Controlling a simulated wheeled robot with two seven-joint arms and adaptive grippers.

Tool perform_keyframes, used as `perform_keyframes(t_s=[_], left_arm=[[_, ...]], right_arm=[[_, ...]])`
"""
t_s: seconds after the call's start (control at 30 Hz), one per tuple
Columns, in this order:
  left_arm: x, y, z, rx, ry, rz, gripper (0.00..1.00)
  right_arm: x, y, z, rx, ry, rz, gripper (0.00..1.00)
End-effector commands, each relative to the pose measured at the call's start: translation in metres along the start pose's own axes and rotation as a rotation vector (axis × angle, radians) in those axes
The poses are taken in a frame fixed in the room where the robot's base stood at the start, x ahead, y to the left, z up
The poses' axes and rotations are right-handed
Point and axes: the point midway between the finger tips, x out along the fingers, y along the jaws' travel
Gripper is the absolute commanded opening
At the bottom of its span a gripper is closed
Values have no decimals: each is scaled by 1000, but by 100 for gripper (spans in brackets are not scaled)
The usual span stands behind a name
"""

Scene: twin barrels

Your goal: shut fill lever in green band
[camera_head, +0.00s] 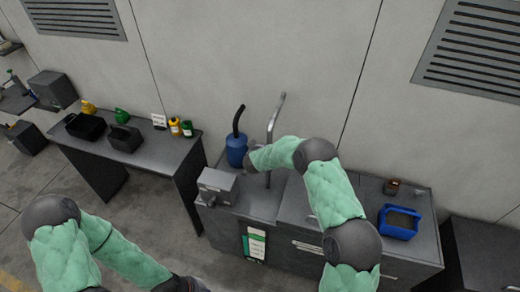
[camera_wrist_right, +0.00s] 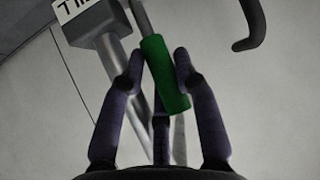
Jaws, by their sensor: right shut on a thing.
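In the right wrist view, my right gripper (camera_wrist_right: 160,62) is shut on a green cylindrical lever handle (camera_wrist_right: 165,75), which sits tilted between the fingers. A thin grey rod runs up from the handle past the top edge. In the head view my right wrist and gripper (camera_head: 252,160) are beside the blue container, in front of a tall bent metal pipe (camera_head: 272,122); the handle itself is hidden there. A white panel with green marking (camera_head: 254,243) is on the cabinet front. The green band of the lever cannot be made out. My left gripper (camera_head: 188,286) is cut off at the bottom edge.
The blue container (camera_head: 236,149) with a black hose and a grey box (camera_head: 217,187) stand close to my right gripper. The left bench (camera_head: 150,150) holds black bins and small bottles.

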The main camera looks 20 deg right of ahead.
Motion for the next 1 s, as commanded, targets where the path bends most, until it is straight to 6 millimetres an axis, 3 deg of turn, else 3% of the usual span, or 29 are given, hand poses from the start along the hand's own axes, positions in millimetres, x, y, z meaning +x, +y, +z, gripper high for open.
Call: perform_keyframes(t_s=[0.37,0.4,0.5,1.0], left_arm=[[-1,0,0,0,0,0,0],[-1,0,0,0,0,0,0],[-1,0,0,0,0,0,0],[10,-3,0,0,0,0,0]], right_arm=[[0,0,-3,8,0,-1,0],[0,0,-3,8,1,-1,34],[0,0,-3,7,1,-1,56],[0,-1,2,1,19,3,56]])
